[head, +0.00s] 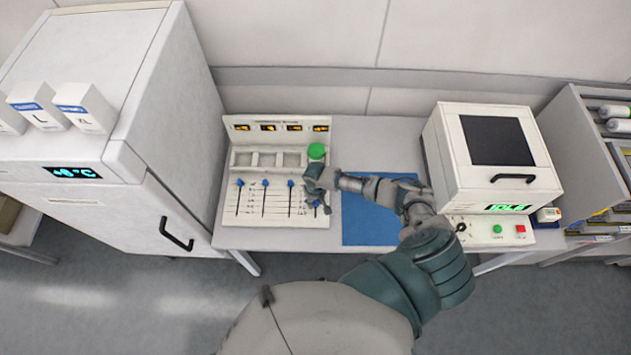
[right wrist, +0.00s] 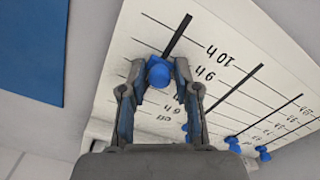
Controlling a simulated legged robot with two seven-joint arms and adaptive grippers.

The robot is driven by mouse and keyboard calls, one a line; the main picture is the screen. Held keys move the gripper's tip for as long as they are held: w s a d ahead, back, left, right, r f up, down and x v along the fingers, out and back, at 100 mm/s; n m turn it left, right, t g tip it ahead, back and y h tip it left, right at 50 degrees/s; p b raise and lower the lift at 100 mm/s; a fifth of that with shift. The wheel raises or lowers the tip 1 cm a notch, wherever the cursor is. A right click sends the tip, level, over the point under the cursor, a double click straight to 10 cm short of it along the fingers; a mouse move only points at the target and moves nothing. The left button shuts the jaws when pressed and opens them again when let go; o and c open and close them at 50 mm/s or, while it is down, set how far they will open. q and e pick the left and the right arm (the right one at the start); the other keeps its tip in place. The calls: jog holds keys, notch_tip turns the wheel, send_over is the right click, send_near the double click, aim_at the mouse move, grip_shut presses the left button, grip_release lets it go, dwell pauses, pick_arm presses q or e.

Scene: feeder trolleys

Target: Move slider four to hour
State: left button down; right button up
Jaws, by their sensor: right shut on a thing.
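The white slider panel (head: 275,212) stands on the table, with several vertical slots and blue knobs. Three knobs, such as the leftmost (head: 240,182), sit near the tops of their slots. My right gripper (head: 318,190) is at the rightmost slider and partly hides it. In the right wrist view, the fingers of my right gripper (right wrist: 158,80) are shut on that slider's blue knob (right wrist: 159,72). Scale labels "10 h", "9 h", "6 h" and "off" show beside its slot; the fingers hide others. I cannot tell the exact mark under the knob. My left gripper is not in view.
A green button (head: 316,151) and empty compartments are above the sliders. A blue mat (head: 365,225) lies right of the panel. A white device (head: 490,160) stands further right, and a tall white cabinet (head: 100,120) stands left.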

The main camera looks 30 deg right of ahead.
aim_at(315, 212)
jog(key=shift+s+a+f+p, duration=0.15)
jog(key=shift+s+p, duration=0.1)
jog(key=shift+s, duration=0.2)
jog(key=shift+s+a+r+p, duration=0.1)
jog(key=shift+s+a+p, duration=0.1)
jog(key=shift+s, duration=0.35)
jog(key=shift+s+a, duration=0.15)
jog(key=shift+s, duration=0.1)
jog(key=shift+s+a, duration=0.15)
jog(key=shift+s, duration=0.05)
jog(key=shift+s+a, duration=0.1)
jog(key=shift+s, duration=0.1)
jog(key=o, duration=1.6)
jog(key=shift+w, duration=0.1)
jog(key=shift+a, duration=0.1)
